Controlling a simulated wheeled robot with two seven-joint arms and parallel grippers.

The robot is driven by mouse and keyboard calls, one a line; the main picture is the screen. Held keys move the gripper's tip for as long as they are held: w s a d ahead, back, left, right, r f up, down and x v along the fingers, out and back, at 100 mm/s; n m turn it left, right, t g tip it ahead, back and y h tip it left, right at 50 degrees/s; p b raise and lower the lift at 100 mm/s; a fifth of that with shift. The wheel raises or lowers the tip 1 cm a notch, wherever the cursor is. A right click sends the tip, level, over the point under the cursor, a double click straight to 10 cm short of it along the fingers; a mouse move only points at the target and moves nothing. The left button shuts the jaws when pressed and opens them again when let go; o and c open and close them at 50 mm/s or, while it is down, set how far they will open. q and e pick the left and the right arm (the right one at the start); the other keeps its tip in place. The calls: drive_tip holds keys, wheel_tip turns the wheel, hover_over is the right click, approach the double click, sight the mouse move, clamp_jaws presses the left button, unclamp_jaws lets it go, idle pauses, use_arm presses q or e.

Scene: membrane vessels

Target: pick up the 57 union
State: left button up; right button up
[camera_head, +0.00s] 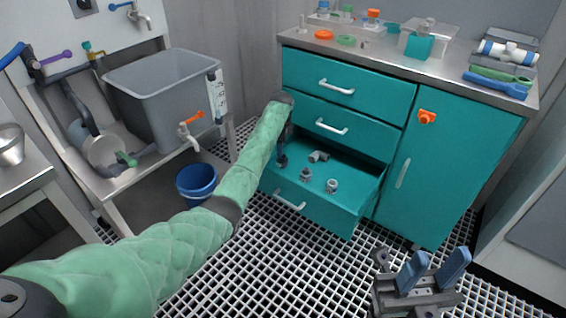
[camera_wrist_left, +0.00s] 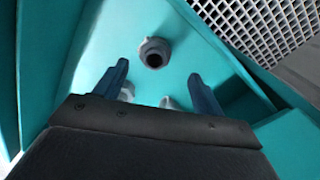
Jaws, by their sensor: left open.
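Several grey fittings lie in the open bottom drawer (camera_head: 314,212): a tee-like one (camera_head: 319,156), a small one (camera_head: 305,175) and a round one (camera_head: 332,185). I cannot tell which is the 57 union; no size marking is readable. My left gripper (camera_head: 283,158) reaches down into the drawer, left of these fittings. In the left wrist view my left gripper (camera_wrist_left: 160,82) is open and empty. A round fitting with a dark hole (camera_wrist_left: 154,52) lies beyond its fingertips; two others are partly hidden. My right gripper (camera_head: 434,264) is open and empty above the floor.
The teal cabinet's upper drawers (camera_head: 345,88) are shut above the open one. A worktop (camera_head: 390,60) carries small parts, a clear box and tools. A grey tank (camera_head: 165,90) stands left, with a blue bucket (camera_head: 197,182) below. The grid floor in front is clear.

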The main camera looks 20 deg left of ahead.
sight(284, 157)
use_arm(q)
drive_tip(key=shift+f+m, duration=0.2)
drive_tip(key=shift+m, duration=0.1)
wheel_tip(284, 157, down, 2)
drive_tip(key=shift+d+f+b, duration=0.1)
drive_tip(key=shift+f+b, duration=0.05)
drive_tip(key=shift+b, duration=0.25)
drive_tip(key=f, duration=0.1)
drive_tip(key=f+b, duration=0.1)
drive_tip(key=f, duration=0.1)
drive_tip(key=d+f, duration=0.1)
drive_tip(key=shift+s+f+b, duration=0.15)
drive_tip(key=shift+s+b, duration=0.15)
drive_tip(key=shift+s, duration=0.05)
drive_tip(key=shift+a+f, duration=0.1)
drive_tip(key=shift+f, duration=0.35)
drive_tip(key=c, duration=1.1)
